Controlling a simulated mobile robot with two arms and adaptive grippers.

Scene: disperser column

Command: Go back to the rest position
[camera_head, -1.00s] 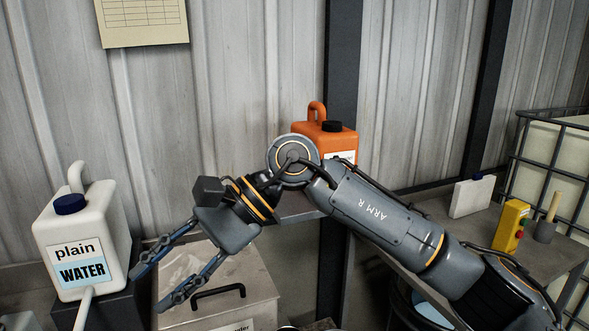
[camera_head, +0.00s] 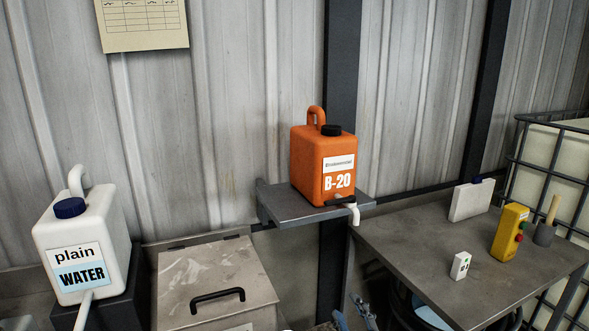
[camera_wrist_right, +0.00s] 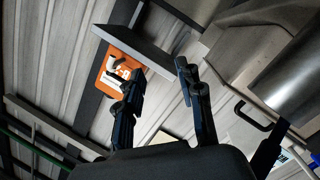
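My right gripper (camera_wrist_right: 158,75) is open and empty in the right wrist view, with its two fingers apart. In the head view only blue finger parts of the right gripper (camera_head: 360,312) show at the bottom edge, low in front of the grey table (camera_head: 400,245); the rest of it is out of frame. No object is between the fingers. My left gripper is in neither view.
An orange B-20 canister (camera_head: 312,160) stands on a wall shelf (camera_head: 285,208). A white plain water canister (camera_head: 105,235) stands at left, beside a lidded box (camera_head: 215,270). The table bears a yellow button box (camera_head: 508,232) and a small white device (camera_head: 460,265).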

